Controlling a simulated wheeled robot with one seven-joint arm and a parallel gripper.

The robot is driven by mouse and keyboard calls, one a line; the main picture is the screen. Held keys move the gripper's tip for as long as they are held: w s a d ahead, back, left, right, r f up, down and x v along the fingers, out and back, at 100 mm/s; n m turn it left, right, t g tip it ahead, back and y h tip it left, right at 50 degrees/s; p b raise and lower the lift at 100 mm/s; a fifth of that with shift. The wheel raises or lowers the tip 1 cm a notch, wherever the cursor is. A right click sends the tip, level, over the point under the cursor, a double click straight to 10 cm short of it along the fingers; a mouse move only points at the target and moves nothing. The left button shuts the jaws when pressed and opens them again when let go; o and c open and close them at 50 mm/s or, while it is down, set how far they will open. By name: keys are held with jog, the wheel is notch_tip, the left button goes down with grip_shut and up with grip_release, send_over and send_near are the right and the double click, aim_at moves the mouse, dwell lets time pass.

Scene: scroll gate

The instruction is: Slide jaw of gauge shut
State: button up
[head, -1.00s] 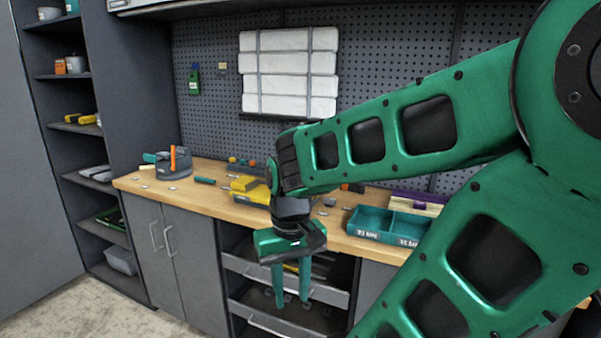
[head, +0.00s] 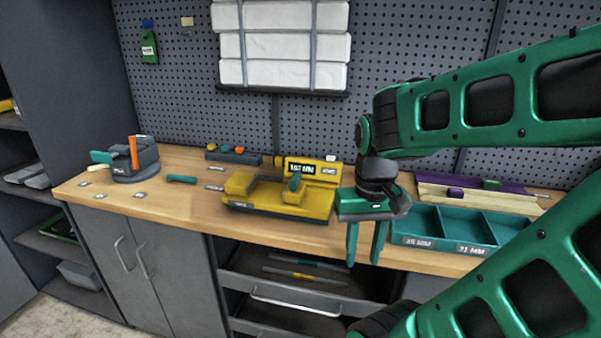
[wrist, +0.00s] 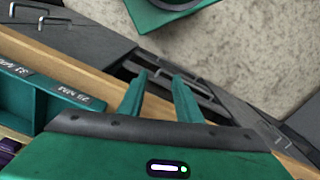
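The yellow gauge (head: 275,207) sits on the wooden workbench in the head view, left of my gripper. It has a yellow display block (head: 304,168) reading what looks like "167 MM" at its back. A yellow block stands at its left and a teal-topped jaw (head: 293,187) stands right of it, with a gap between them. My gripper (head: 366,246) points down in front of the bench edge, right of the gauge, apart from it. Its two fingers are parted and empty. In the wrist view, the fingers (wrist: 157,97) hang over an open drawer; the gauge is not seen there.
A teal divided tray (head: 441,243) lies at the bench's right, close to my gripper. A purple and wooden piece (head: 480,190) lies behind it. A grey device with an orange part (head: 135,160) stands at the left. An open drawer (head: 300,283) juts out below the bench.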

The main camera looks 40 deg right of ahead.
jog(key=shift+a+r, duration=0.1)
jog(key=shift+a, duration=0.15)
notch_tip(320, 180, up, 15)
jog(key=m, duration=0.4)
send_over(296, 174)
notch_tip(296, 174, down, 10)
jog(key=shift+a+f, duration=0.15)
jog(key=shift+c, duration=0.7)
grip_shut()
